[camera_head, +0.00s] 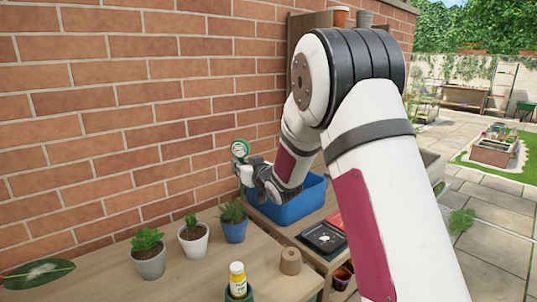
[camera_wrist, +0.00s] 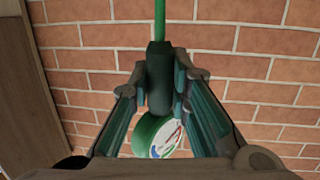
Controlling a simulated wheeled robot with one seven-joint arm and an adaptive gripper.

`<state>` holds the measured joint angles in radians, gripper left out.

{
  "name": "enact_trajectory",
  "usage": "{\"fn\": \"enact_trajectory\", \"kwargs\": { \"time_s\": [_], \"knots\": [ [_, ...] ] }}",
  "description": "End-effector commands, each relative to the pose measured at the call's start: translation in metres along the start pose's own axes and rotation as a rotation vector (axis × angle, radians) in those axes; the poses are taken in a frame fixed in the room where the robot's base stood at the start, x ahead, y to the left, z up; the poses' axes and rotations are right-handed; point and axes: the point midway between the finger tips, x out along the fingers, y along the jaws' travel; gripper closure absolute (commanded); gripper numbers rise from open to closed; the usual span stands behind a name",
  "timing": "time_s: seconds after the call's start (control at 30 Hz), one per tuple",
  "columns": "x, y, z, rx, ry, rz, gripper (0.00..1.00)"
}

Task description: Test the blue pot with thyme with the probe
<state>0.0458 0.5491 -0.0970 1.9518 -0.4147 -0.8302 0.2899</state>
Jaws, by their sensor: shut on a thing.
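The blue pot (camera_head: 235,232) holds a low green plant, the thyme (camera_head: 232,212). It stands upright at the back of the wooden table, by the brick wall. The probe has a round green-rimmed dial (camera_head: 240,149). In the wrist view, its dial (camera_wrist: 160,136), dark green body and thin green rod (camera_wrist: 160,22) show. My gripper (camera_head: 247,172) is shut on the probe's dark body, seen between both fingers in the wrist view (camera_wrist: 160,92). It holds the probe in the air behind and above the blue pot, apart from it. The rod's tip is out of view.
A grey pot (camera_head: 150,264) and a white pot (camera_head: 194,245) with plants stand left of the blue pot. A blue tub (camera_head: 300,209) and black tray (camera_head: 323,238) lie right. The brick wall is close behind.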

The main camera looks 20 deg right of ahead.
Motion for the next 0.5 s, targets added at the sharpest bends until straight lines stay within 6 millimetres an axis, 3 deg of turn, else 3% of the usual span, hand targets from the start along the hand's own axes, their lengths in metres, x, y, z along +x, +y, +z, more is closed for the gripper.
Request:
{"fn": "enact_trajectory", "kwargs": {
  "time_s": [0.17,0.5],
  "knots": [
    [0.008,-0.017,0.002,0.002,-0.008,-0.026,1.00],
    [0.013,-0.018,0.025,0.004,-0.010,-0.028,1.00]
  ]
}}
